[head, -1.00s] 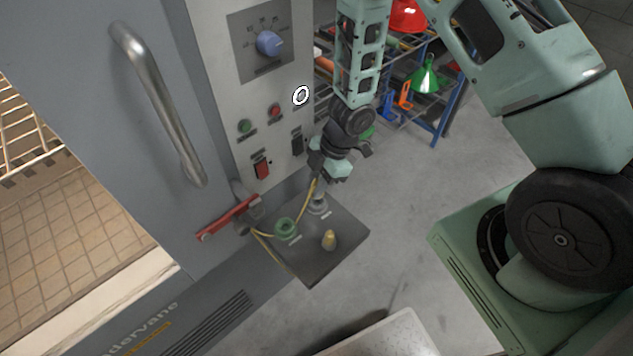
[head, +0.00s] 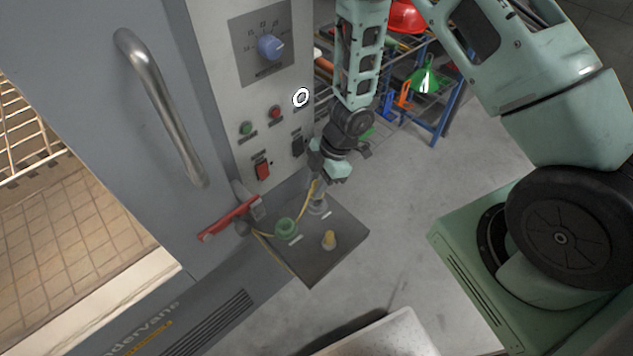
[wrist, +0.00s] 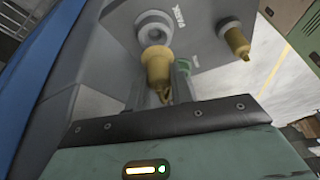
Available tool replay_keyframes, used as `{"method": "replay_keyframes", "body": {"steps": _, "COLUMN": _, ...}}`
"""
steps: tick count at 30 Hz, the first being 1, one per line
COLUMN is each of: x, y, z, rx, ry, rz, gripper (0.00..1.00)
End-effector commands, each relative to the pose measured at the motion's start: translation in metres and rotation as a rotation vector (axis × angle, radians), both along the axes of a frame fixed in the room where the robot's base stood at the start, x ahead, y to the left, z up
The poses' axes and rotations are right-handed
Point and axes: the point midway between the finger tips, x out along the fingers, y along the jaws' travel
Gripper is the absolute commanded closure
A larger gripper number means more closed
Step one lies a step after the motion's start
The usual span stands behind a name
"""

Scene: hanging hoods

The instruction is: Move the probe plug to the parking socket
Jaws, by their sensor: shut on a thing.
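The probe plug (wrist: 157,66) is a brass-yellow piece held between the fingers of my gripper (wrist: 161,84), which is shut on it. In the head view my gripper (head: 318,186) is above the grey parking socket (head: 317,207), with the yellow cable beside it. In the wrist view the plug's far end meets or overlaps the ring of the grey socket (wrist: 153,27), beside the label PARK. I cannot tell whether the plug is inside it. The green socket (head: 286,228) sits to the left on the same plate and appears empty.
The dark shelf plate (head: 314,262) also bears a brass-yellow peg (head: 329,240), right of the socket in the wrist view (wrist: 236,40). A red lever (head: 228,218) and the panel with switches (head: 263,170) are close on the left.

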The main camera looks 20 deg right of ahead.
Motion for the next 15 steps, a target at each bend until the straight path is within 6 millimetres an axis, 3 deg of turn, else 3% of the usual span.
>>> {"method": "replay_keyframes", "body": {"steps": 15, "x": 0.0000, "y": 0.0000, "z": -0.0027, "rx": 0.000, "ry": 0.000, "rz": -0.001, "gripper": 1.00}}
